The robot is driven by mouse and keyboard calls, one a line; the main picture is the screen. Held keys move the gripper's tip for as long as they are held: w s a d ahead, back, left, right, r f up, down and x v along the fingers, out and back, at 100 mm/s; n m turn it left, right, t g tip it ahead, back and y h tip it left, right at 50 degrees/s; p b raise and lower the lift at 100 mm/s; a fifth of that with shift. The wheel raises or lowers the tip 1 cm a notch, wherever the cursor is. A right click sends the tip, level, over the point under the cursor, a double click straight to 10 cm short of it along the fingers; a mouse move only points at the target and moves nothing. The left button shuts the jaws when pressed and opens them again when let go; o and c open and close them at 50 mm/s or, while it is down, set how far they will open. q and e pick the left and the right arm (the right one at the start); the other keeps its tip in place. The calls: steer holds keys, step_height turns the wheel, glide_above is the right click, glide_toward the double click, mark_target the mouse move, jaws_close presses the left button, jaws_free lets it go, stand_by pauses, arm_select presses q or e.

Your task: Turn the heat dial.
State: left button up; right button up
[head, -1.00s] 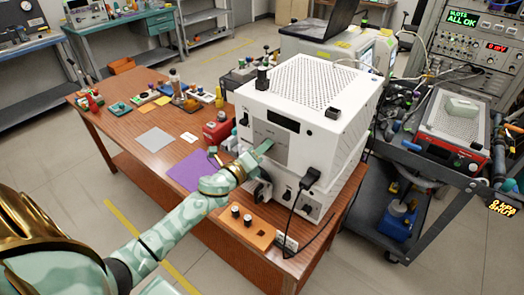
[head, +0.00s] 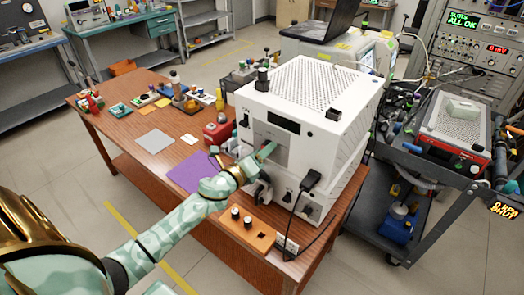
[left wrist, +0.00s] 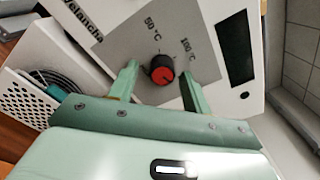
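The heat dial (left wrist: 161,70) is a black knob with a red face, on a grey panel between the printed marks "50 °C" and "100 °C" in the left wrist view. The panel is on the front of a white box-shaped device (head: 345,140). My left gripper (left wrist: 160,86) is open, with one green finger on each side of the dial and gaps visible; I cannot tell whether the tips reach past its face. In the head view my left gripper (head: 257,162) is at the device's front and the dial is hidden. My right gripper is not in view.
The device stands on a brown wooden table (head: 118,142). An orange block with black knobs (head: 248,230) and a black cable (head: 308,215) are near its front. A purple mat (head: 195,172) lies left of my gripper. A dark cart (head: 375,205) stands to the right.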

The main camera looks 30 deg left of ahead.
arm_select(q)
steer(key=shift+r, duration=0.1)
steer(key=s+a+b, duration=0.1)
steer(key=s, duration=1.5)
steer(key=shift+a+b, duration=0.25)
steer(key=shift+b, duration=0.1)
steer(key=shift+s, duration=0.1)
